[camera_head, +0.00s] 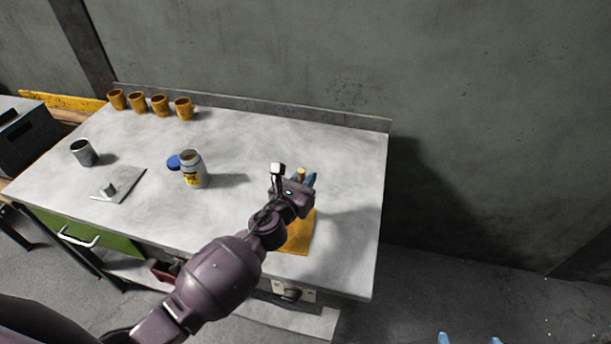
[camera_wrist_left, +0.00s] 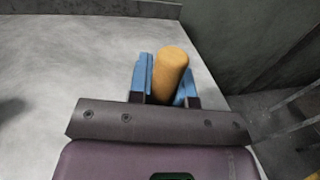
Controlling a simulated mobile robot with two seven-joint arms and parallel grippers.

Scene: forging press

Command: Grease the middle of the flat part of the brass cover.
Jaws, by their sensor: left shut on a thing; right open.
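My left gripper (camera_head: 305,178) is shut on a tan wooden-looking cylinder (camera_head: 301,173), above the right end of the workbench. In the left wrist view the cylinder (camera_wrist_left: 169,75) stands between the two blue fingers (camera_wrist_left: 165,80), slightly tilted; its lower end is hidden. A flat brass-yellow piece (camera_head: 301,238), probably the brass cover, lies below my left wrist, partly hidden by it. An open jar (camera_head: 192,170) with a yellow label stands mid-bench, a blue lid (camera_head: 173,162) beside it. My right gripper (camera_head: 469,340) shows only two blue fingertips, apart, at the bottom edge.
Several orange mugs (camera_head: 138,102) stand along the back left of the bench (camera_head: 260,150). A grey cup (camera_head: 84,152) and a grey plate with a small block (camera_head: 120,185) are at the left. The bench has a raised back edge (camera_head: 340,120); its middle is mostly clear.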

